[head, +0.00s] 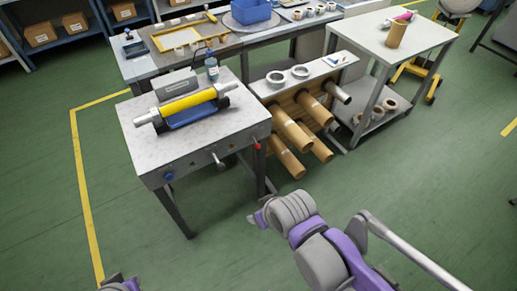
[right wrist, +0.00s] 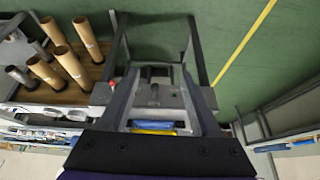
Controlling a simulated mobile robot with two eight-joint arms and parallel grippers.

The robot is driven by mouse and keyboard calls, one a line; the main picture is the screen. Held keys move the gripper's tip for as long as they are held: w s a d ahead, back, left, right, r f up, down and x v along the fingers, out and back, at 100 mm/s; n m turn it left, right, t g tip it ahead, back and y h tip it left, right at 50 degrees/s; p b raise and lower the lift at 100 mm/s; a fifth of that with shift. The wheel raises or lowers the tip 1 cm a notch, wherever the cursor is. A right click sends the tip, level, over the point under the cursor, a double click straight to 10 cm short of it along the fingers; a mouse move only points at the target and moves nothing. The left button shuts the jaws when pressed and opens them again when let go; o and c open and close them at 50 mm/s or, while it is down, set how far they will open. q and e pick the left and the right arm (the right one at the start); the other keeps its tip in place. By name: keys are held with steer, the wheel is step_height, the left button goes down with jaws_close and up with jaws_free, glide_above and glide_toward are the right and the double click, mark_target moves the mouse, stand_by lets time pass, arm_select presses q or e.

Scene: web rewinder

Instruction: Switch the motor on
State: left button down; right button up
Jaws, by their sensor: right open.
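The rewinder table (head: 240,125) stands left of centre in the head view, with a yellow roller (head: 188,103) over a blue part on top. Its front edge carries a blue knob (head: 169,177), a grey lever or knob (head: 218,162) and a red knob (head: 257,145). I cannot tell which one is the motor switch. My right gripper (head: 255,218) is in front of the table, apart from it. In the right wrist view it is open and empty, facing the front edge, with the red knob (right wrist: 111,84) to the left. My left gripper (head: 120,285) barely shows at the bottom edge.
Several brown cardboard cores (head: 290,130) stick out of a rack right of the table. A grey cart (head: 395,40) stands further right. The green floor in front is clear.

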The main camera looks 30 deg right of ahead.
steer(key=w+a+f+m+t+y+b, duration=0.1)
steer(key=w+f+m+y+b, duration=0.15)
steer(key=w+f+b, duration=0.55)
steer(key=m+t+y+b, duration=0.1)
steer(key=m+t+b, duration=0.55)
steer(key=t, duration=0.45)
glide_toward(257, 146)
steer(key=x, duration=0.7)
steer(key=f+x, duration=0.1)
steer(key=x, duration=0.2)
steer(key=shift+w+d+b, duration=0.3)
steer(key=shift+w+d, duration=0.05)
arm_select(q)
step_height(257, 146, down, 17)
steer(key=s, duration=0.2)
steer(key=shift+f+g, duration=0.15)
steer(key=shift+g, duration=0.25)
arm_select(e)
jaws_close()
